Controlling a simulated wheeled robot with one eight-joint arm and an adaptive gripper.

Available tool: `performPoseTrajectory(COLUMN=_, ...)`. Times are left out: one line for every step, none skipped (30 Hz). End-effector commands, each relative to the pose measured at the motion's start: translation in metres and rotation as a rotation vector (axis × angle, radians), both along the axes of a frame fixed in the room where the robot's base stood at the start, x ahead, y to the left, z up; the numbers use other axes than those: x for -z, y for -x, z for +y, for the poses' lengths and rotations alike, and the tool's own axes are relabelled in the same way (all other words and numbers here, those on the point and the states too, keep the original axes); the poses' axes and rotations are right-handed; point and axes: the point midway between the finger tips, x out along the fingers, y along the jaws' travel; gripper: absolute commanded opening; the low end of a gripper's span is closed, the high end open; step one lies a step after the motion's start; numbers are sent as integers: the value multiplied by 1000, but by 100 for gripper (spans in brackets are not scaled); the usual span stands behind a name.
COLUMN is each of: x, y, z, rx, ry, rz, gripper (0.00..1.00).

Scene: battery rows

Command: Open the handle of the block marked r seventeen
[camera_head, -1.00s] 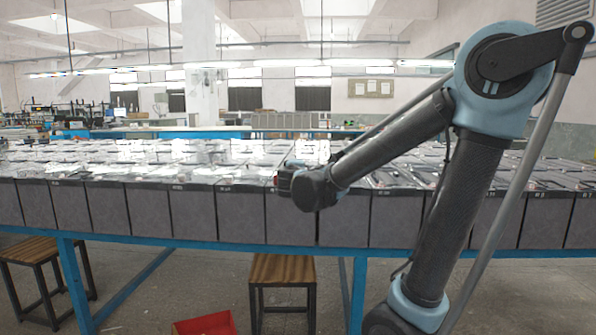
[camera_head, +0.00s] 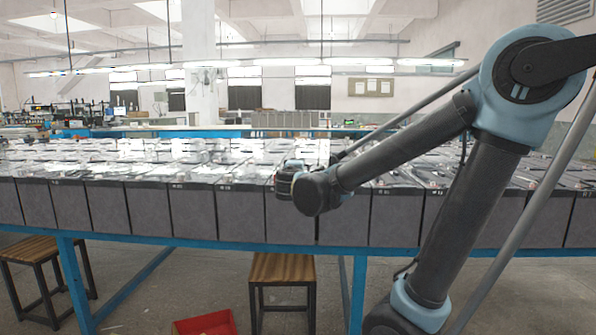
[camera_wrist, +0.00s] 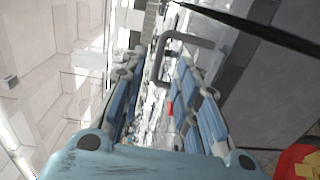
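The dark grey blocks (camera_head: 242,212) stand in rows on a blue-framed table, with small white labels on their top front edges. I cannot read which one is r seventeen. My gripper (camera_wrist: 160,66) has its two blue-grey fingers apart with a gap between them. In the wrist view a bent grey handle (camera_wrist: 188,40) on a block lies at the fingertips, partly in line with the gap. I see no clear grip on it. In the head view my gripper (camera_head: 284,184) is mostly hidden by my wrist, at the top front edge of the front row.
Blocks fill the table to both sides and behind. The blue table frame (camera_head: 210,244) runs below the front row. A wooden stool (camera_head: 282,268) and a red crate (camera_head: 205,323) stand on the floor in front. Another stool (camera_head: 32,252) is at the left.

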Motion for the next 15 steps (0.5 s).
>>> performPoseTrajectory(x=-1, y=8, z=2, rx=-4, ry=0, rz=0, gripper=29)
performPoseTrajectory(x=-1, y=13, z=2, rx=-4, ry=0, rz=0, gripper=29)
performPoseTrajectory(x=-1, y=19, z=2, rx=-3, ry=0, rz=0, gripper=29)
performPoseTrajectory(x=-1, y=23, z=2, rx=-4, ry=0, rz=0, gripper=29)
performPoseTrajectory(x=-1, y=27, z=2, rx=-4, ry=0, rz=0, gripper=29)
performPoseTrajectory(x=-1, y=32, z=2, rx=-4, ry=0, rz=0, gripper=29)
performPoseTrajectory(x=-1, y=36, z=2, rx=-4, ry=0, rz=0, gripper=29)
performPoseTrajectory(x=-2, y=40, z=3, rx=-4, ry=0, rz=0, gripper=29)
performPoseTrajectory(x=-2, y=45, z=3, rx=-4, ry=0, rz=0, gripper=29)
performPoseTrajectory(x=-2, y=49, z=3, rx=-4, ry=0, rz=0, gripper=29)
performPoseTrajectory(x=-2, y=52, z=3, rx=-3, ry=0, rz=0, gripper=29)
performPoseTrajectory(x=-2, y=57, z=3, rx=-4, ry=0, rz=0, gripper=29)
performPoseTrajectory(x=-3, y=60, z=3, rx=-4, ry=0, rz=1, gripper=29)
performPoseTrajectory(x=-3, y=63, z=3, rx=-3, ry=0, rz=1, gripper=29)
performPoseTrajectory(x=-3, y=67, z=3, rx=-3, ry=0, rz=1, gripper=29)
